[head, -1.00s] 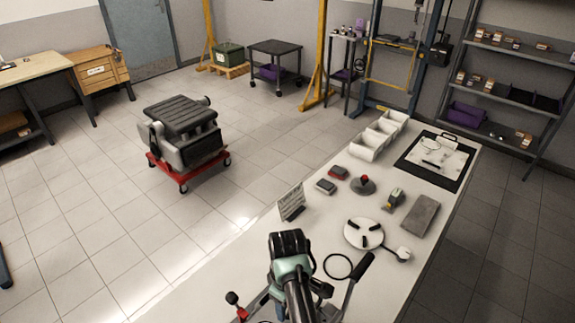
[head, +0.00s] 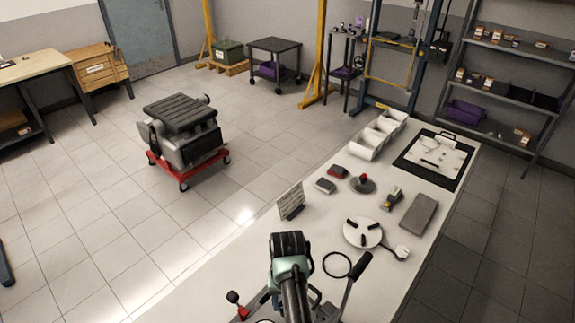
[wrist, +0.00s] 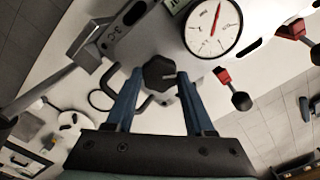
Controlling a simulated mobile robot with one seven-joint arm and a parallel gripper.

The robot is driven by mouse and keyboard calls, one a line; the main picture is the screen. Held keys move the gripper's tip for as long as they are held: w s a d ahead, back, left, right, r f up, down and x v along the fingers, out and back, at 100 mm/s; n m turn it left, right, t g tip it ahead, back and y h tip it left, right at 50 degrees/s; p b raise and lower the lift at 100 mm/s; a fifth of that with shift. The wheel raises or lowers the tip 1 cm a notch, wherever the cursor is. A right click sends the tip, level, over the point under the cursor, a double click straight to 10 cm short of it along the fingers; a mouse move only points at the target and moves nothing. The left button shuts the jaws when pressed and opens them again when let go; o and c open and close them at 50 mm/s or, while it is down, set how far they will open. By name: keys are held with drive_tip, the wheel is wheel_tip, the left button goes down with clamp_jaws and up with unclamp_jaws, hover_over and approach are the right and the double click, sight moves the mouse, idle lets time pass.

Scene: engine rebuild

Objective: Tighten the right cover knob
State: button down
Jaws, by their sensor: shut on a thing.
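In the wrist view a dark lobed knob (wrist: 160,72) sits on the pale face of a device, just below a round gauge. My gripper (wrist: 160,79) has its two blue fingers on either side of this knob and is shut on it. The round white gauge (wrist: 212,28) with a red needle is close to the fingers. In the head view my arm hides the knob and the fingertips. Whether this is the right or the left cover knob cannot be told.
A lever with a red and black end (wrist: 235,90) stands right of the fingers. In the head view a black-handled lever (head: 362,265) rises beside my arm.

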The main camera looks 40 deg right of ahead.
drive_tip(key=m, duration=1.1)
drive_tip(key=shift+m, duration=0.4)
idle(0.3)
drive_tip(key=shift+c, duration=1.3)
unclamp_jaws()
drive_tip(key=shift+r, duration=0.15)
wheel_tip(320, 180, up, 13)
drive_tip(key=b, duration=0.1)
